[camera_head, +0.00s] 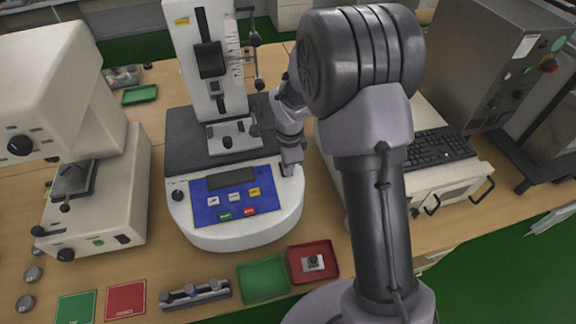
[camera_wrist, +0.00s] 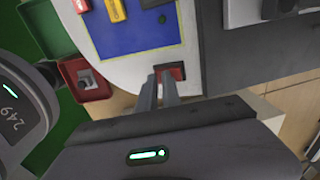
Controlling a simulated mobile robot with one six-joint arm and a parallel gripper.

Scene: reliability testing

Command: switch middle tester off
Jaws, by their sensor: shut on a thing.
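The middle tester (camera_head: 235,235) is a white, rounded machine with a dark bed, an upright column and a blue control panel (camera_head: 236,203) with several coloured buttons. My gripper (camera_head: 289,170) is at the right side of its base, close to the panel. In the wrist view, the two fingers of my gripper (camera_wrist: 158,88) reach a small red switch (camera_wrist: 176,72) in a dark recess on the white base. The fingers are close together and shut on this switch. The switch is hidden behind my gripper in the head view, and its on or off position cannot be told.
A green tray (camera_head: 263,279) and a red tray (camera_head: 325,263) holding a small part lie in front of the tester. Another white tester (camera_head: 115,185) stands left. A keyboard (camera_head: 440,147) and a grey machine (camera_head: 490,55) are at right.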

